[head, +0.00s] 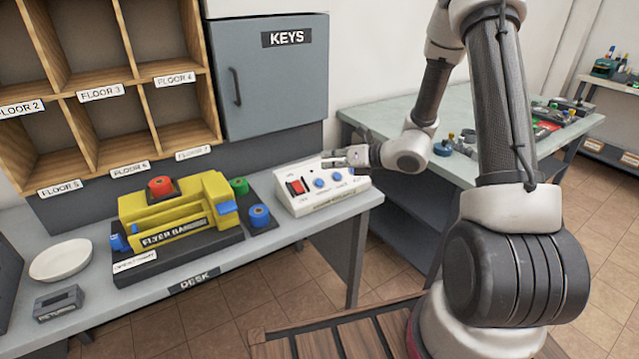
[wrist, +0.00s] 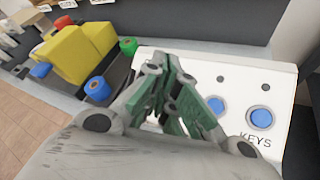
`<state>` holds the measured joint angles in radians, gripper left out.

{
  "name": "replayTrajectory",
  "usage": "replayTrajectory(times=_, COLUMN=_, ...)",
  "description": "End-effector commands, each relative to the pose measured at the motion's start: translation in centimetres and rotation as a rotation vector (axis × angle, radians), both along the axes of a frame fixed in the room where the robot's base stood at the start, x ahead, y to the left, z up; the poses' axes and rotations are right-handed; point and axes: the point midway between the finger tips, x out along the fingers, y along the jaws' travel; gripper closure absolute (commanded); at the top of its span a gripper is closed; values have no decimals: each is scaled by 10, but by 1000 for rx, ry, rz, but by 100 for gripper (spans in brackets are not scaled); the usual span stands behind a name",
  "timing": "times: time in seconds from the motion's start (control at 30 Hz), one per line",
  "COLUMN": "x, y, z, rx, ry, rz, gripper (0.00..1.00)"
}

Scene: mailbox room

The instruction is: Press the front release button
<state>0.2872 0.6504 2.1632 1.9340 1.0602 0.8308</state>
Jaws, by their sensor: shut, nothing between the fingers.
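A white control panel (head: 322,201) sits at the right end of the desk. It carries a red switch (head: 296,187) and two blue round buttons, a left one (head: 319,183) and a right one (head: 337,177). Small labels under them are too blurred to read in the head view. In the wrist view, "KEYS" is printed by the right blue button (wrist: 259,117); the other blue button (wrist: 216,104) is partly behind a finger. My gripper (head: 331,160) is shut and empty, above the panel's back part. Its fingers hide the red switch in the wrist view.
A yellow flyer baler (head: 178,215) with a red knob stands left of the panel, beside green and blue knobs. A white bowl (head: 61,259) and a small grey box (head: 58,303) lie further left. The grey KEYS cabinet (head: 275,85) hangs behind the panel.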

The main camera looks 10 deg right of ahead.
Motion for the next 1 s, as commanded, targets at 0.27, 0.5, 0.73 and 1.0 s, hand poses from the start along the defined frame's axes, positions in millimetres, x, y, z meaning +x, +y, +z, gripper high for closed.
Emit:
replayTrajectory(times=0.27, x=16, y=6, z=-35, rx=1, ry=1, rz=2, gripper=100)
replayTrajectory(times=0.5, x=24, y=8, z=-51, rx=1, ry=0, rz=1, gripper=100)
replayTrajectory(times=0.73, x=25, y=9, z=-53, rx=1, ry=0, rz=1, gripper=100)
replayTrajectory(times=1.0, x=25, y=9, z=-53, rx=0, ry=-1, rz=1, gripper=100)
